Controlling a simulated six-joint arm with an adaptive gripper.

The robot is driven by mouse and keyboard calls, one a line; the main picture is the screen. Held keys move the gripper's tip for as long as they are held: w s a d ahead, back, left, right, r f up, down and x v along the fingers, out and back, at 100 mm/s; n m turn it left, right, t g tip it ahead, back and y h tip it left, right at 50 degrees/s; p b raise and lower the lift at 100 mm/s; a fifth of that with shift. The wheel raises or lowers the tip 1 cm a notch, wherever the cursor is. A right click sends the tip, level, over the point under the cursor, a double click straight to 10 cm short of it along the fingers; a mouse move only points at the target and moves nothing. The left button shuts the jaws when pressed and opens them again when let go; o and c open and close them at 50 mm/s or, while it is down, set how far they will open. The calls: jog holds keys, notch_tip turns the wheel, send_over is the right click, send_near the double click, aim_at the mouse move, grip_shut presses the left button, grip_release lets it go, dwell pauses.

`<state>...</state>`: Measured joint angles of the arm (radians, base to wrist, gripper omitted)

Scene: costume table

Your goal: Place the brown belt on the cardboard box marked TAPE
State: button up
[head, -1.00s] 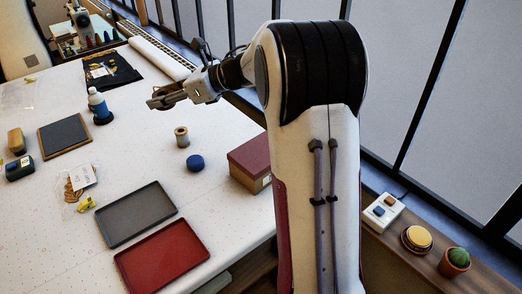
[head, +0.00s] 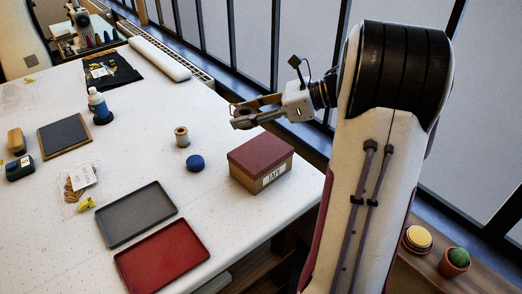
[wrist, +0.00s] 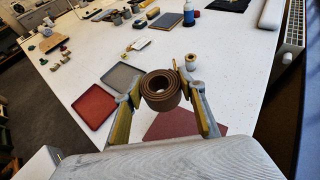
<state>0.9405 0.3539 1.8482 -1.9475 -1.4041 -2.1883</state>
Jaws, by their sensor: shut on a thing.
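The brown belt (wrist: 161,91) is rolled into a coil and sits between my gripper's fingers in the wrist view. My gripper (head: 236,114) is shut on it and holds it in the air above the table. In the head view the coil is hard to make out at the fingertips. The cardboard box marked TAPE (head: 272,174) has a dark red lid and stands near the table's right edge. My gripper is above and behind it in the head view. In the wrist view the red lid (wrist: 182,126) shows below the coil, partly hidden by the gripper.
A grey tray (head: 136,215) and a red tray (head: 163,258) lie left of the box. A blue round tin (head: 195,162) and a thread spool (head: 182,136) stand between box and bottle (head: 99,106). The box's lid looks bare.

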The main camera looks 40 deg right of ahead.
jog(key=m+h, duration=0.1)
send_over(265, 153)
jog(key=shift+t, duration=0.3)
jog(key=shift+f, duration=0.1)
jog(key=shift+w+f, duration=0.1)
jog(key=shift+f, duration=3)
jog(key=shift+f, duration=1.85)
jog(key=shift+f, duration=0.15)
jog(key=o, duration=1.2)
